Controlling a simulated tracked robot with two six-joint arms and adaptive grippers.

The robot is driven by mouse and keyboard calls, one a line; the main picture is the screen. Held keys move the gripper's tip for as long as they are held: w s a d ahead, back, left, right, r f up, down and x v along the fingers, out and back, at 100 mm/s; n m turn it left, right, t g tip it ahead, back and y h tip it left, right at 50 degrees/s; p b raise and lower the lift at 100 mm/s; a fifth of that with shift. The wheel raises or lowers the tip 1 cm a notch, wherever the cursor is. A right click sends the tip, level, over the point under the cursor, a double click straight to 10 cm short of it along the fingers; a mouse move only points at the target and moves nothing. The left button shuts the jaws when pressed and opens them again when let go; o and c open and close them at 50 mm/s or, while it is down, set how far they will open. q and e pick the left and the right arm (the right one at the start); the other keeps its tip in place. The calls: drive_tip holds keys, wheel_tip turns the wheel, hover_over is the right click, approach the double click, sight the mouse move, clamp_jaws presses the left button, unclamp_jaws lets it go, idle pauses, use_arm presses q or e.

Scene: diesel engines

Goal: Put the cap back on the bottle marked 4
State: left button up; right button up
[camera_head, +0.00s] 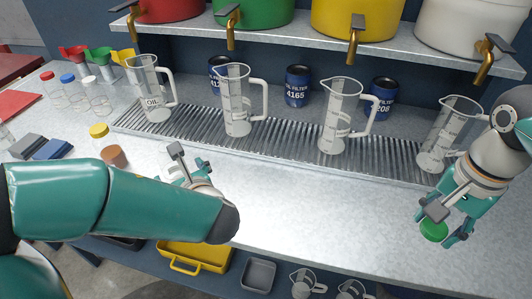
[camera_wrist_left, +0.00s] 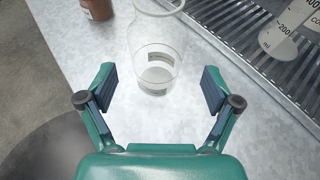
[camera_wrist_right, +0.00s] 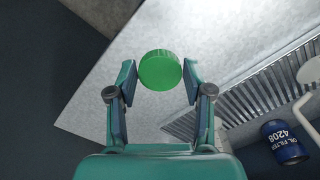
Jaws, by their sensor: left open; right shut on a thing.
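A green cap (camera_head: 433,231) is held in my right gripper (camera_head: 446,232) above the right part of the worktop. The cap (camera_wrist_right: 159,70) also shows between the fingertips of the right gripper (camera_wrist_right: 158,82) in the right wrist view. My left gripper (camera_wrist_left: 158,88) is open, with a clear bottle (camera_wrist_left: 155,65) standing between and just beyond its fingers. The bottle has a small label low on its side; I cannot read a number on it. In the head view my left gripper (camera_head: 193,172) is partly covered by my own arm, and I cannot make out the bottle there.
A yellow-capped jar (camera_head: 99,132) and a brown jar (camera_head: 113,157) stand left of my left gripper. Capped bottles (camera_head: 68,92) stand further back. Measuring jugs (camera_head: 237,110) stand on a metal grate (camera_head: 280,140), with oil filters (camera_head: 297,85) behind. The middle front worktop is clear.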

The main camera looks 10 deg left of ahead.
sight(174, 166)
use_arm(q)
drive_tip(key=shift+x, duration=2.6)
use_arm(e)
drive_tip(key=shift+r, duration=0.2)
use_arm(q)
drive_tip(key=shift+s+a, duration=0.1)
drive_tip(key=c, duration=1.4)
drive_tip(key=shift+r, duration=0.15)
use_arm(e)
wheel_tip(174, 166, up, 3)
drive_tip(key=p, duration=0.4)
drive_tip(key=shift+r, duration=0.2)
use_arm(q)
wheel_tip(174, 166, up, 20)
